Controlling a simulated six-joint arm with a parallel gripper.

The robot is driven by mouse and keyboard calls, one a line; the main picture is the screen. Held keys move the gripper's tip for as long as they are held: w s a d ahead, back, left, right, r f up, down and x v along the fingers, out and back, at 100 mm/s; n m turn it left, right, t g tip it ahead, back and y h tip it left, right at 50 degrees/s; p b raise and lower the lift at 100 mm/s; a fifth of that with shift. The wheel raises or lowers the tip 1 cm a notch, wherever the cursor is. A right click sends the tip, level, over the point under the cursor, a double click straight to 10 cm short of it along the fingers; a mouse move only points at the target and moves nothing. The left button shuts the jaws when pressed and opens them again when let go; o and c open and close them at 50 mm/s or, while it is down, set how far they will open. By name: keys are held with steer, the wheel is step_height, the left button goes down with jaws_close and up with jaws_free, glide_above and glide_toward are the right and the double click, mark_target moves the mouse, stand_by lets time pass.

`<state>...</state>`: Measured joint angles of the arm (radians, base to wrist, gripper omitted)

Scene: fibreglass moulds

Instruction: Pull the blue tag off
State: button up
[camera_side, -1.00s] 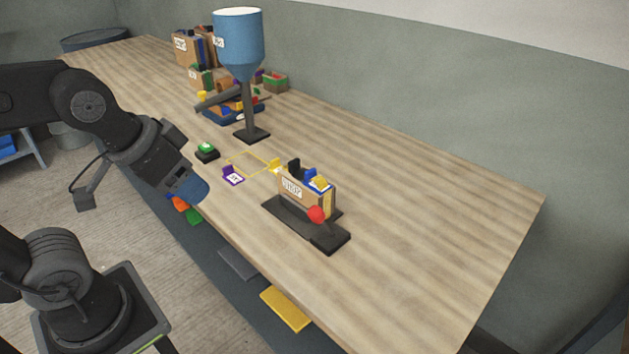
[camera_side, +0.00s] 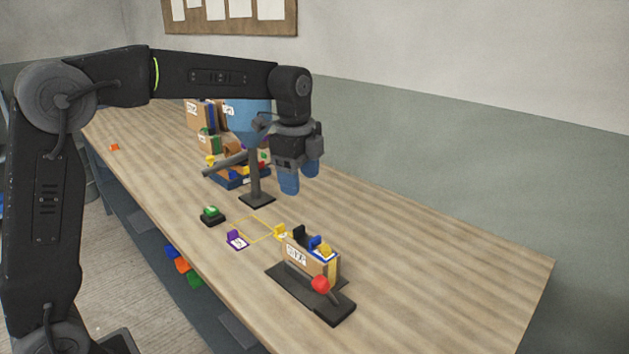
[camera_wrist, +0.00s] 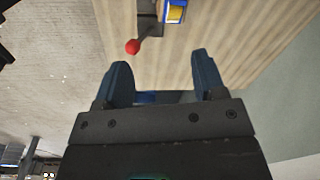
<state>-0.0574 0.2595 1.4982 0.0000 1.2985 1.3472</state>
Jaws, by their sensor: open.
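A tan box mould (camera_side: 297,255) stands in a black clamp fixture (camera_side: 325,304) with a red-knobbed lever (camera_side: 321,284). Black, blue and yellow pieces stick up from the box's top; the blue tag (camera_side: 315,242) is between the black and the yellow one. My gripper (camera_side: 289,185), with blue fingers, hangs above the table, behind and higher than the box. In the wrist view my gripper (camera_wrist: 162,80) has its fingers apart with nothing between them. The red knob (camera_wrist: 132,46) and part of the fixture show at the top there.
A blue hopper (camera_side: 248,118) on a stand is close beside my gripper. A green button (camera_side: 211,214), a purple tag (camera_side: 237,239) and a yellow outlined square (camera_side: 254,228) lie left of the box. Boxes stand at the back. The right side of the table (camera_side: 450,270) is clear.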

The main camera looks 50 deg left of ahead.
steer(key=w+f+m, duration=0.1)
steer(key=f, duration=0.4)
steer(key=w+f+m, duration=0.1)
steer(key=w+f, duration=0.1)
steer(key=f, duration=0.4)
steer(key=w+a+f+m+g, duration=0.1)
steer(key=f, duration=0.5)
steer(key=shift+w, duration=0.35)
steer(key=shift+c, duration=0.3)
steer(key=c, duration=0.9)
steer(key=shift+c, duration=0.2)
steer(key=shift+r, duration=0.7)
step_height(320, 180, up, 10)
stand_by(0.4)
